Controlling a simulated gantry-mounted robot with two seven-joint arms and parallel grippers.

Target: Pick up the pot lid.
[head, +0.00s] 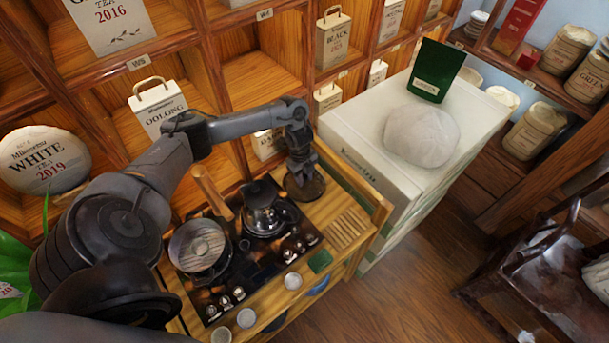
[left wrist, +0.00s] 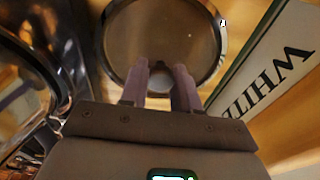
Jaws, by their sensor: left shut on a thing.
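The pot lid (head: 312,191) is a dark round disc at the back right of the wooden tea stand. In the left wrist view the lid (left wrist: 130,30) is a brownish glass disc with a shiny metal rim and a small pale knob. My left gripper (head: 301,174) points down over the lid. In the left wrist view its fingers (left wrist: 161,82) are shut on the lid's knob. I cannot tell whether the lid touches the stand. A round pot (head: 199,247) with a wooden handle stands at the left of the tea tray. My right gripper is not in view.
A dark kettle (head: 264,211) stands just left of the lid. Small cups (head: 293,281) line the stand's front. A white cabinet (head: 353,140) marked WHITE is close on the right, bearing a pale wrapped cake (head: 422,136) and green box (head: 435,71). Wooden shelves rise behind.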

